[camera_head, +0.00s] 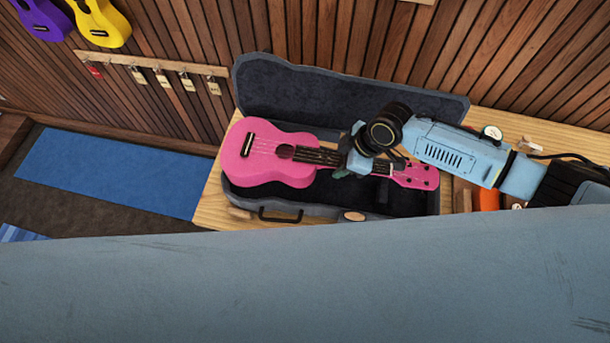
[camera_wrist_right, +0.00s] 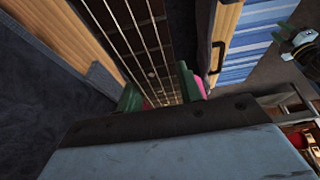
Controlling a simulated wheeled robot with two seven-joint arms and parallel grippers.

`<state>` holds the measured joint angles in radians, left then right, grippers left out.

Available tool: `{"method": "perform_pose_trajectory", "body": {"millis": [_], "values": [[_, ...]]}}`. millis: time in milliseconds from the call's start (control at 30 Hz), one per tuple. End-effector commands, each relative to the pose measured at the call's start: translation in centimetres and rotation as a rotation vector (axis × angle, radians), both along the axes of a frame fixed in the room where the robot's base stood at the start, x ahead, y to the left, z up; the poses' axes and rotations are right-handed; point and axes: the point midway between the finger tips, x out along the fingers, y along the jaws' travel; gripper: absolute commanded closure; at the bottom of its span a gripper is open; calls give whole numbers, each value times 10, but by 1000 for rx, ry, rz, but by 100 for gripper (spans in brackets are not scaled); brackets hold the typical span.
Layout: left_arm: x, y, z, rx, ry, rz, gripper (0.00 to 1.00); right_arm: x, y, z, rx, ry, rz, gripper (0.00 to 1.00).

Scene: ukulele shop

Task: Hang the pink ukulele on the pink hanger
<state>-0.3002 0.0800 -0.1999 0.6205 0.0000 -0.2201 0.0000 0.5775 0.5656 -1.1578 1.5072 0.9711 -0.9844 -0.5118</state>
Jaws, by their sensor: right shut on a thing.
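The pink ukulele (camera_head: 262,165) is at the open case, its body to the left and its headstock to the right. My right gripper (camera_head: 347,166) is shut across its neck. In the right wrist view, the fretboard and strings (camera_wrist_right: 125,30) run between the green fingertips of the gripper (camera_wrist_right: 160,92). The body overlaps the case's left edge, so it seems raised a little, but how far I cannot tell. The pink hanger does not show in either view.
The open dark case (camera_head: 408,203) lies on a wooden counter (camera_head: 212,208), lid toward the slatted wall. A yellow ukulele (camera_head: 103,22) and a purple one (camera_head: 42,18) hang at upper left. A rail (camera_head: 105,62) holds tagged items. A blue mat (camera_head: 110,172) lies on the floor.

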Motion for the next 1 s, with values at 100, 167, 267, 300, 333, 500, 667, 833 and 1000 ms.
{"method": "perform_pose_trajectory", "body": {"millis": [100,167,267,300,333,500,667,833,1000], "values": [[0,0,1,0,0,0,64,1,1,8,4,-4,-1,100],[0,0,1,0,0,0,64,1,1,11,4,-3,-1,100],[0,0,1,0,0,0,64,1,1,15,3,-3,-1,100],[0,0,1,0,0,0,64,1,1,17,4,-3,-1,100],[0,0,1,0,0,0,64,1,1,19,4,-4,0,100],[0,0,1,0,0,0,64,1,1,27,3,-4,-1,100],[0,0,1,0,0,0,64,1,1,30,3,-4,-1,100],[0,0,1,0,0,0,64,1,1,30,3,-3,-1,100],[1,0,-3,0,-1,0,64,2,0,29,3,-4,-14,100]]}}
